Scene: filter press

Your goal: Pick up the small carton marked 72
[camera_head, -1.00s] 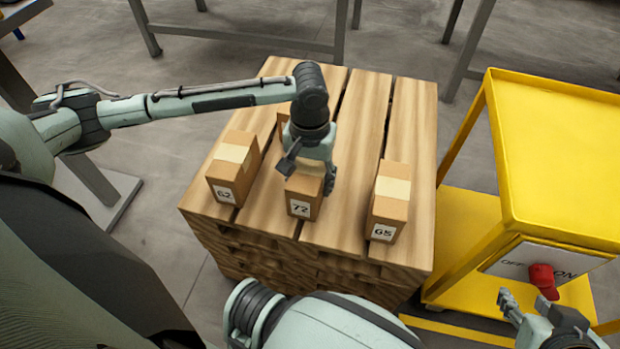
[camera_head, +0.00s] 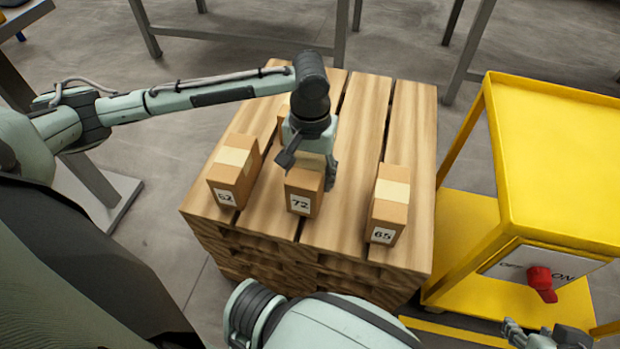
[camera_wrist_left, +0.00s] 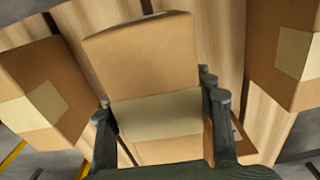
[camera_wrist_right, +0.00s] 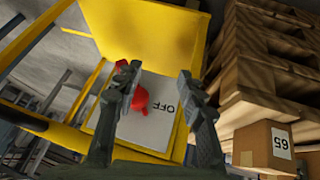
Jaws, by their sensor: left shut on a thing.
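The small carton marked 72 (camera_head: 301,201) is brown with a white label, between two like cartons at the near side of the wooden pallet stack. My left gripper (camera_head: 309,172) comes down over it from above and is shut on it. In the left wrist view, the carton (camera_wrist_left: 145,55) with its pale tape strip lies between the fingers (camera_wrist_left: 162,112). Whether its underside touches the boards is hidden. My right gripper (camera_wrist_right: 158,82) is open and empty, near the yellow cart; it is mostly cut off at the bottom of the head view.
Carton 62 (camera_head: 232,170) stands left and carton 65 (camera_head: 389,205) right, both apart from 72. Part of another carton (camera_head: 283,108) shows behind my left gripper. The pallet stack (camera_head: 350,130) has bare boards. A yellow cart (camera_head: 560,150) with a red switch (camera_head: 541,281) stands right.

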